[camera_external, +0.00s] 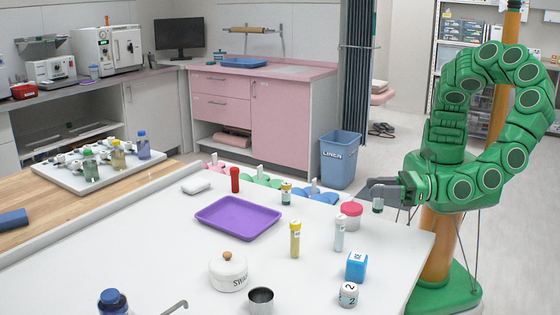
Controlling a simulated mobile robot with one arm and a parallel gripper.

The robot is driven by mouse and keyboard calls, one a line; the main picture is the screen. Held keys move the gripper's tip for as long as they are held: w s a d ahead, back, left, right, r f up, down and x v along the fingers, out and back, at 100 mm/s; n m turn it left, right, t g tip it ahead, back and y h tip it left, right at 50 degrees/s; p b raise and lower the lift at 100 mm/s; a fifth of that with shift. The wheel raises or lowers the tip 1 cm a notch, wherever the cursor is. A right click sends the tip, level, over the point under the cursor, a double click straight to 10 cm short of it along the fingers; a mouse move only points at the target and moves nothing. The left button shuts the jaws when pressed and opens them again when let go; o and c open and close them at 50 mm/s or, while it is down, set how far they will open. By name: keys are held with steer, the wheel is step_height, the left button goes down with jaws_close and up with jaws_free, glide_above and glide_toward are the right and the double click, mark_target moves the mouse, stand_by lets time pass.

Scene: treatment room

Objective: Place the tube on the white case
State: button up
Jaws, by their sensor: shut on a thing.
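My gripper (378,192) is at the right, above the table's right rear part. It is shut on a small clear tube (378,206) with a dark green lower part; the jaws hide its top. The tube hangs roughly upright, to the right of a red-lidded jar (351,214). A small white case (195,186) lies flat near the table's far left edge, well to the left of my gripper. Other tubes stand on the table: a yellow one (295,240), a pale one (339,234) and a red one (235,180).
A purple tray (238,218) lies between the white case and the yellow tube. A vial (286,193) stands behind it.

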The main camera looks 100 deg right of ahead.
steer(key=w+d+r+m+g+h, duration=0.25)
steer(key=w+d+m+h, duration=0.3)
steer(key=w+d, duration=1.4)
steer(key=w+d+r+m+g+h, duration=0.1)
steer(key=w+d+r+g+h, duration=0.3)
steer(key=d, duration=0.7)
steer(key=w+d+m+g+h, duration=0.1)
steer(key=w+d+m, duration=0.1)
steer(key=w+d, duration=0.65)
glide_above(195, 182)
steer(key=shift+d+f, duration=0.15)
steer(key=shift+f, duration=6.1)
steer(key=shift+f, duration=0.15)
steer(key=o, duration=1)
